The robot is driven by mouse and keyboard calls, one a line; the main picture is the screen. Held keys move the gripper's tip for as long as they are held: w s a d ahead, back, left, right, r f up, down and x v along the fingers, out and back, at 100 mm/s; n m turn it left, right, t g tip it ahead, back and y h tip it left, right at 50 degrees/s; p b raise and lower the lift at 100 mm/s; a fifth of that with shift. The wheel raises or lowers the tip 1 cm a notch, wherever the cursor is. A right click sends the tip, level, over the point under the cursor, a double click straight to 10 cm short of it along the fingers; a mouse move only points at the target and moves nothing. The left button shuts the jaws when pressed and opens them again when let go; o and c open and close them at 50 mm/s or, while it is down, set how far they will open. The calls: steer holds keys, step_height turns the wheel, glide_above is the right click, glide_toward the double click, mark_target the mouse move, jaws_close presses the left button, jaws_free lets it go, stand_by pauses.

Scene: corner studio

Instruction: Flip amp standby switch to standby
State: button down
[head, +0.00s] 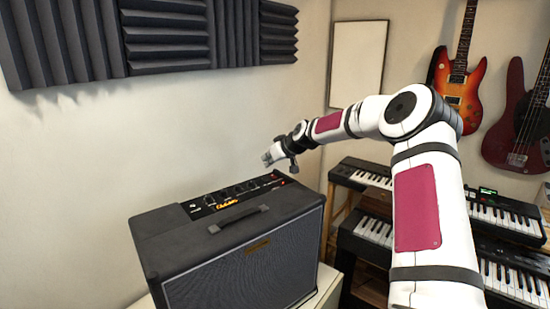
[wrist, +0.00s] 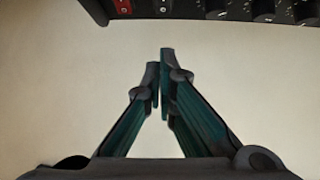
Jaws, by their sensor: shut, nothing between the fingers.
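The amp (head: 245,262) is a dark box with a grille front, standing at lower centre in the head view. Its black control panel (head: 232,195) runs along the back of the top. In the wrist view a strip of the panel (wrist: 210,12) shows at the top edge, with a red switch (wrist: 123,6), dark switches (wrist: 160,7) beside it and several knobs. I cannot tell which switch is standby or how it is set. My gripper (head: 265,158) is above the rear of the amp, apart from it. Its fingers (wrist: 160,78) are shut and empty, with plain wall behind them.
A carry handle (head: 238,218) rises from the amp's top. Foam panels (head: 150,35) hang on the wall above. Keyboards (head: 505,215) on a stand are at the right, with two guitars (head: 460,75) on the wall. The air above the amp is free.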

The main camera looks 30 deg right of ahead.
mark_target(264, 179)
steer(key=shift+w+a+f+p, duration=0.1)
steer(key=shift+w+f, duration=0.2)
steer(key=shift+f, duration=0.55)
steer(key=shift+w+d+f+p, duration=0.15)
steer(key=shift+w+f, duration=0.2)
steer(key=shift+f, duration=0.45)
steer(key=shift+w+a+f+p, duration=0.15)
steer(key=shift+w+f, duration=0.15)
steer(key=shift+f, duration=0.55)
steer(key=shift+w+b, duration=0.1)
steer(key=shift+b, duration=0.2)
steer(key=shift+w+a+f+g+b, duration=0.1)
steer(key=shift+w+f+g+b, duration=0.25)
steer(key=shift+b, duration=0.55)
steer(key=shift+s+p, duration=0.3)
steer(key=shift+w, duration=0.2)
steer(key=shift+w+b, duration=0.6)
steer(key=shift+b, duration=0.2)
steer(key=shift+r, duration=0.1)
steer(key=shift+r, duration=0.1)
